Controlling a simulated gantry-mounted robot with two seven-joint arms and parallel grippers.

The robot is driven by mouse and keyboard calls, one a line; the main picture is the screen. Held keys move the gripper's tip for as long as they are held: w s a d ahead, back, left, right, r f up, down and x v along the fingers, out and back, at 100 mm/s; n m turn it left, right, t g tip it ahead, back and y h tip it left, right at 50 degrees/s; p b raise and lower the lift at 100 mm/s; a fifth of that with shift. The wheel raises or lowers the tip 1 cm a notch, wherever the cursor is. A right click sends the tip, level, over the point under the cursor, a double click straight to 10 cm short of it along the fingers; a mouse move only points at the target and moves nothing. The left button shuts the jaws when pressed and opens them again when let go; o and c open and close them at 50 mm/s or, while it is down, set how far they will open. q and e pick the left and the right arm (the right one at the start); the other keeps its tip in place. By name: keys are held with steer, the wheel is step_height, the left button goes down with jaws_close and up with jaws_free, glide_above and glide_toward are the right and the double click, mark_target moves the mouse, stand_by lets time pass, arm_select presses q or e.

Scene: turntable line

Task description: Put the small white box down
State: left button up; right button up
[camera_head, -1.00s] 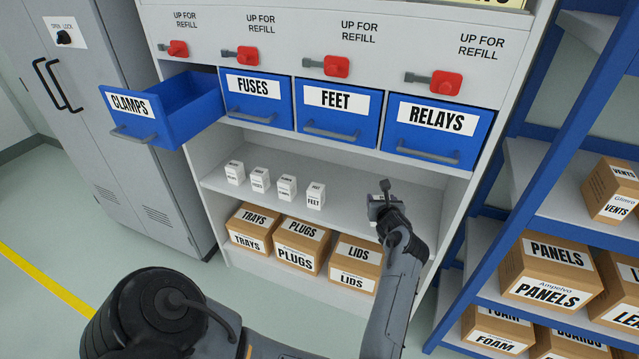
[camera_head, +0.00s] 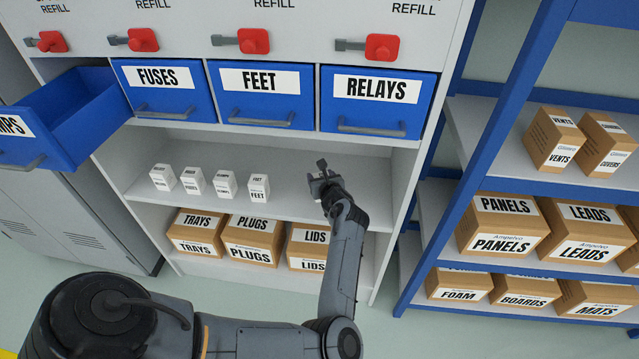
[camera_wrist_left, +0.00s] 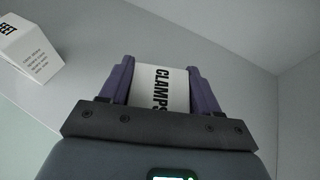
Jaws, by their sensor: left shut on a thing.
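My left gripper (camera_head: 322,178) is shut on a small white box, at the right part of the open shelf under the drawers. In the left wrist view the box (camera_wrist_left: 164,87) sits between the two purple-grey fingers (camera_wrist_left: 163,82) and its label reads CLAMPS. In the head view the gripper mostly hides this box. I cannot tell whether it touches the shelf (camera_head: 292,197). A row of similar small white boxes (camera_head: 224,184) stands to the left; the nearest, FEET (camera_head: 258,187), also shows in the left wrist view (camera_wrist_left: 32,50). My right gripper is not in view.
Blue drawers FUSES (camera_head: 166,92), FEET (camera_head: 262,95) and RELAYS (camera_head: 375,102) are shut above the shelf. The CLAMPS drawer (camera_head: 70,122) is pulled out at left. Brown boxes (camera_head: 252,239) stand below. The cabinet's side wall (camera_head: 405,185) is right of the gripper.

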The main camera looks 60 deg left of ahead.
arm_select(q)
steer(key=shift+a+f, duration=0.1)
steer(key=shift+f, duration=0.85)
steer(key=shift+f, duration=0.1)
steer(key=shift+f+b, duration=0.1)
steer(key=shift+b, duration=0.3)
steer(key=o, duration=1.2)
steer(key=shift+c, duration=0.2)
